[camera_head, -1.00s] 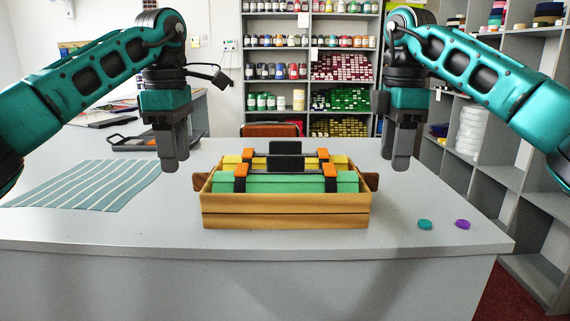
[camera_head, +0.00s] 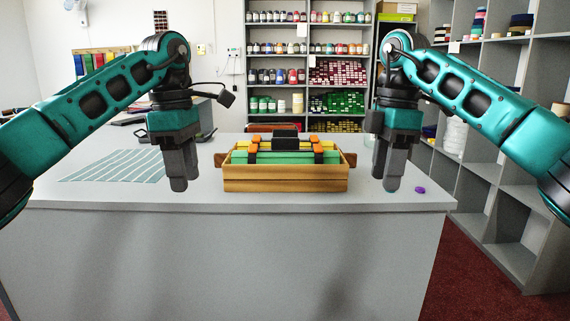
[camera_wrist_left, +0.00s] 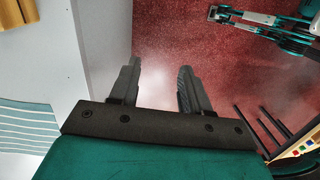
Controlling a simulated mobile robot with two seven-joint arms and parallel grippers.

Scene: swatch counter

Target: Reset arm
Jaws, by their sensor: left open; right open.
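Neither gripper holds anything visible. The wooden box (camera_head: 285,185) stands on the grey counter (camera_head: 340,208) and holds green and yellow pieces with orange and black parts on top.
A striped blue cloth (camera_head: 115,166) lies on the counter's left. A purple disc (camera_head: 420,190) lies near the right end; a teal disc is mostly hidden behind my right gripper. Shelves (camera_head: 500,160) stand to the right. Red floor (camera_head: 475,285) is free beside the counter.

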